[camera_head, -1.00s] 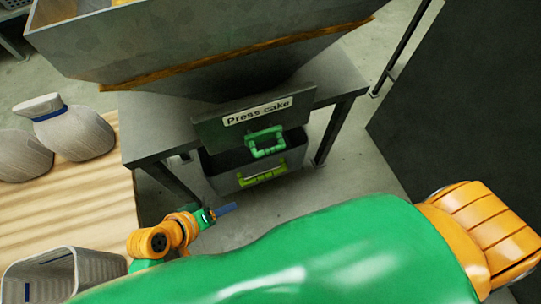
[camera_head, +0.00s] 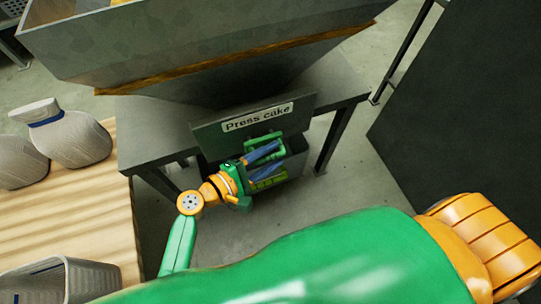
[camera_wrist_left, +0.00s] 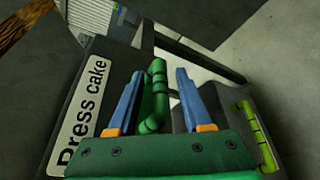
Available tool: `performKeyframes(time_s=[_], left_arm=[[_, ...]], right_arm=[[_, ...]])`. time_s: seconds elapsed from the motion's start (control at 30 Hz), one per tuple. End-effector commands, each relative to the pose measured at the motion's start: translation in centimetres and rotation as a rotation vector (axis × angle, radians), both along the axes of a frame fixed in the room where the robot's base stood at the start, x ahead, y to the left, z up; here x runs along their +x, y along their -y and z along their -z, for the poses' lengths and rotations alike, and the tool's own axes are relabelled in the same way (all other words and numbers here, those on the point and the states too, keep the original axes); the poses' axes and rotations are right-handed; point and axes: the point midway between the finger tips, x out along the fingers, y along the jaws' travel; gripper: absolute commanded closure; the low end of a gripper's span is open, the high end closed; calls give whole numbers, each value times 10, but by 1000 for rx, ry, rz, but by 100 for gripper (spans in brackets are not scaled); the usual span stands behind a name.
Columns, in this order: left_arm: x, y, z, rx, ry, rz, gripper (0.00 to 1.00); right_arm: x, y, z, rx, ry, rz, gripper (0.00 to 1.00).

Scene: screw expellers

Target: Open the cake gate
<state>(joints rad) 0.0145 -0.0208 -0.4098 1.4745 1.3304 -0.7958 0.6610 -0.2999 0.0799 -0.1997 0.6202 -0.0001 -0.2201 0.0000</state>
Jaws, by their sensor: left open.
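The cake gate (camera_head: 215,135) is a dark grey plate with a white "Press cake" label, under the hopper. Its green bar handle (camera_head: 281,139) is partly hidden by my left gripper (camera_head: 270,160). The gripper's blue fingers are open at the handle. In the left wrist view, the handle (camera_wrist_left: 158,85) shows between the two fingers of my left gripper (camera_wrist_left: 160,74), closer to the left finger. I cannot tell whether they touch. The gate plate (camera_wrist_left: 112,75) also shows there. My right gripper is not in view.
A grey bin (camera_head: 296,160) with a yellow-green handle (camera_wrist_left: 254,135) sits below the gate. The metal hopper (camera_head: 200,50) stands above on a grey table (camera_head: 150,140). Sacks (camera_head: 75,140) and a basket (camera_head: 90,280) are on the wooden surface at left. A dark panel (camera_head: 470,100) stands at right.

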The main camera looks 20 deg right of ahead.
Motion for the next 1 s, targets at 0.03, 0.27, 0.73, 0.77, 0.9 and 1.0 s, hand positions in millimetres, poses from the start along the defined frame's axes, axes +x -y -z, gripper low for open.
performKeyframes(time_s=[0.03,0.27,0.73,0.77,0.9,1.0], left_arm=[[0,0,0,0,1,0,50],[0,0,0,1,1,1,75],[-1,0,1,2,0,3,100],[-1,0,1,2,0,3,100],[-1,0,1,2,1,3,100],[-1,0,1,2,1,3,100]], right_arm=[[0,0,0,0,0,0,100],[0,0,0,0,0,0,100],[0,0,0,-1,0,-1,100],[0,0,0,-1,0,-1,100],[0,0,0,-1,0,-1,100],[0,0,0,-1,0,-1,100]])
